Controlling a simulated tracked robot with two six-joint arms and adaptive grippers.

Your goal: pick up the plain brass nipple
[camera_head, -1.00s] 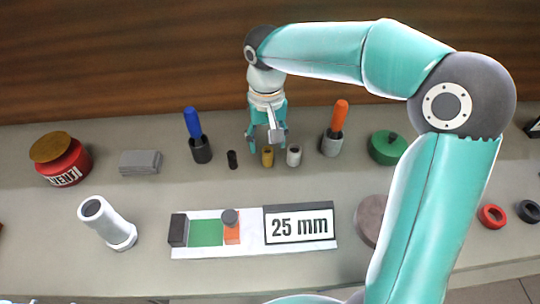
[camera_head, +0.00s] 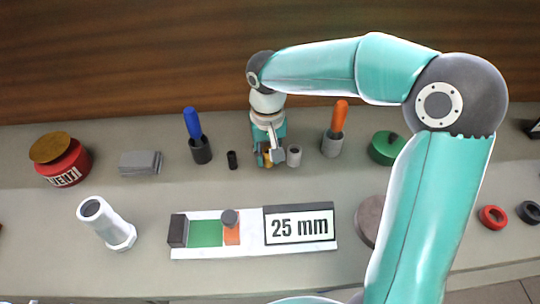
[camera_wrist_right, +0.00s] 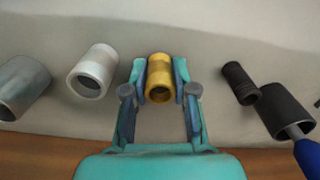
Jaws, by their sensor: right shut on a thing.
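The plain brass nipple (camera_wrist_right: 159,79) stands on the grey bench between the two fingers of my right gripper (camera_wrist_right: 160,88) in the right wrist view. The fingers are shut on its sides. In the head view the right gripper (camera_head: 269,157) covers most of the brass nipple (camera_head: 267,161). A white-grey nipple (camera_head: 294,156) stands just right of it, and a small black threaded nipple (camera_head: 232,160) stands to its left. My left gripper does not show.
A blue-handled tool in a dark holder (camera_head: 201,150) and an orange-handled one in a grey holder (camera_head: 331,145) flank the row. A gauge board marked 25 mm (camera_head: 299,226) lies in front. A white pipe fitting (camera_head: 107,224) stands at left.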

